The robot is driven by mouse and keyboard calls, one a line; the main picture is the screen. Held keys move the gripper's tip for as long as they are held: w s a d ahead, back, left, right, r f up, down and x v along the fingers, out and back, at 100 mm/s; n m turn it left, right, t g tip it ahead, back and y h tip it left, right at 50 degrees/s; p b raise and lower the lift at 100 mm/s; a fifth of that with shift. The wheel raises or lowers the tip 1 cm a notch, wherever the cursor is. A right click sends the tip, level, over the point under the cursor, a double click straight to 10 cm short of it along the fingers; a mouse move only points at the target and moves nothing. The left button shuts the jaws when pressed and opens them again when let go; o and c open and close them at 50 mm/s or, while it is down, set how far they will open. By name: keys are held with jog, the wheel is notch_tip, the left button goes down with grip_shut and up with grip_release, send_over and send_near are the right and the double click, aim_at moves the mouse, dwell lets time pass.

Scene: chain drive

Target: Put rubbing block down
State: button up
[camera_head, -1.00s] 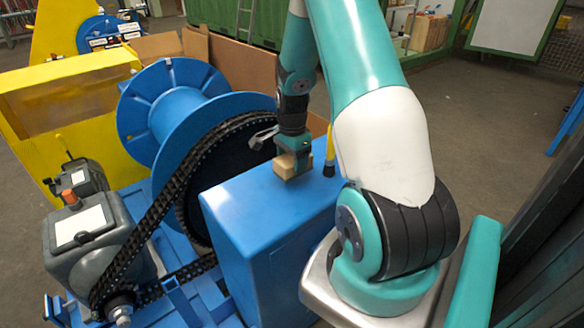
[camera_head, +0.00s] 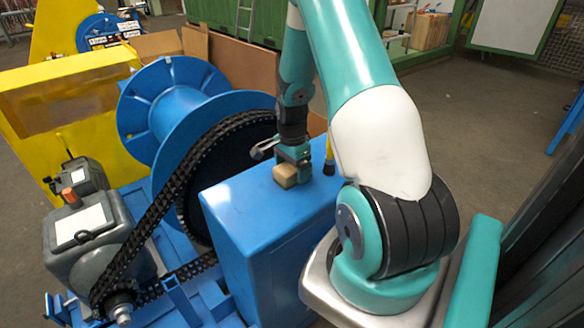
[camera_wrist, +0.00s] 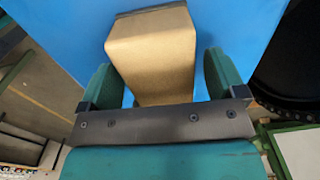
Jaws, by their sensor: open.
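The rubbing block (camera_head: 285,174) is a small tan block on the blue top of the box-shaped housing (camera_head: 235,204). In the wrist view the block (camera_wrist: 152,58) lies between and ahead of the two green fingers, with its far end against the blue surface. My gripper (camera_head: 293,160) is just above and behind the block in the head view. In the wrist view my gripper (camera_wrist: 165,85) is open, with a gap showing on each side of the block. The block's underside is hidden.
A black chain (camera_head: 165,200) runs beside the housing, around the sprocket on the blue reel (camera_head: 170,100). A yellow-handled brush-like tool (camera_head: 329,155) stands on the housing to the right of the block. A grey motor (camera_head: 85,235) is at the left.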

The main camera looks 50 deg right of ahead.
notch_tip(320, 180, up, 12)
jog(key=b, duration=0.1)
jog(key=w+a+r+n+t+y, duration=0.1)
jog(key=a+r+n, duration=0.25)
jog(key=a, duration=0.35)
jog(key=w+a+r+n, duration=0.1)
jog(key=a+r+n, duration=0.1)
jog(key=a+n, duration=0.45)
jog(key=s+a+r+n+y, duration=0.1)
jog(key=s+a+r+n, duration=0.2)
jog(key=s+a+n, duration=0.5)
jog(key=s+a+r+n+g+y, duration=0.1)
jog(key=s+a+r+n+y, duration=0.1)
jog(key=s+a+n, duration=0.7)
jog(key=a+r, duration=0.1)
jog(key=a, duration=0.6)
jog(key=shift+s+a+r+n, duration=0.15)
jog(key=shift+a+r+n, duration=0.05)
jog(key=shift+a+n, duration=0.2)
jog(key=shift+c, duration=0.2)
